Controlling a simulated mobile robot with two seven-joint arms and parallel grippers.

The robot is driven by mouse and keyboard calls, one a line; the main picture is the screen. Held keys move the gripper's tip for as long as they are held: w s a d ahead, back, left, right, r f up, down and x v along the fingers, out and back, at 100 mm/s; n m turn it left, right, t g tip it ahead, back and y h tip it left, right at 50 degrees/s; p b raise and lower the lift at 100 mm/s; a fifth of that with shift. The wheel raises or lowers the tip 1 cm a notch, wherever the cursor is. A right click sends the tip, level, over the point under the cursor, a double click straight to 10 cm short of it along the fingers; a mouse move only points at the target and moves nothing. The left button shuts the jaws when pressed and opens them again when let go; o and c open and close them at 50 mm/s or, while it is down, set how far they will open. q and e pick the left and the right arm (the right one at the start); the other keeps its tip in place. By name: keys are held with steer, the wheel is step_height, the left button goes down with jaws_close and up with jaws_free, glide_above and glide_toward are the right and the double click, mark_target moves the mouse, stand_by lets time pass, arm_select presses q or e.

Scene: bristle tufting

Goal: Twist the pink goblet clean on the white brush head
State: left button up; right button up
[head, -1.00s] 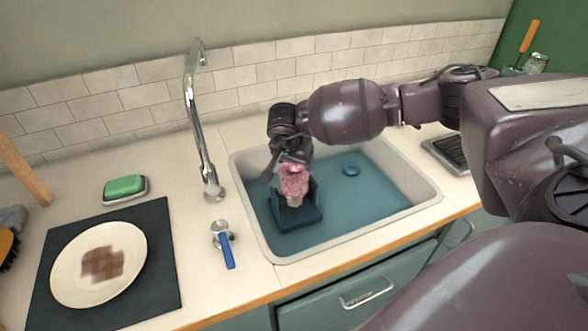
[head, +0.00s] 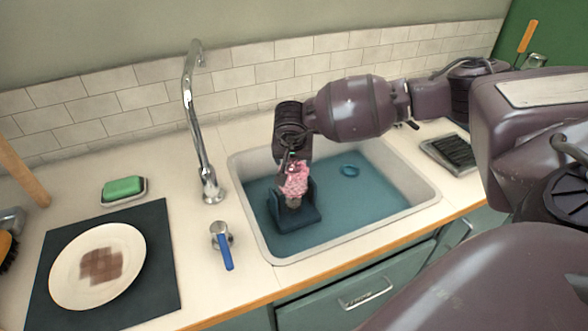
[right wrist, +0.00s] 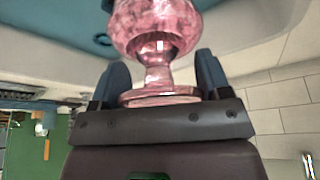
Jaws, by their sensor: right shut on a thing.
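The pink goblet (head: 295,181) is upside down in the sink, mouth down, over a dark blue-green stand (head: 302,216). Its foot and stem show between my fingers in the right wrist view (right wrist: 158,75). My right gripper (head: 292,161) is above it, shut on its foot end; both dark fingers flank the stem in the right wrist view (right wrist: 164,74). A small pale piece below the goblet's rim may be the white brush head (head: 294,203); most of it is hidden, so I cannot tell how deep it sits inside. My left gripper is not in view.
Further left are green soap (head: 124,187) and a stained plate (head: 68,287) on a dark mat. A dark rack (head: 452,152) lies right.

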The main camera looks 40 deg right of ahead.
steer(key=shift+r+p, duration=1.85)
steer(key=shift+r, duration=2.85)
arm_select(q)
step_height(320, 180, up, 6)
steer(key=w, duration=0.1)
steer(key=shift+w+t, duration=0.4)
arm_select(e)
steer(key=shift+f, duration=0.1)
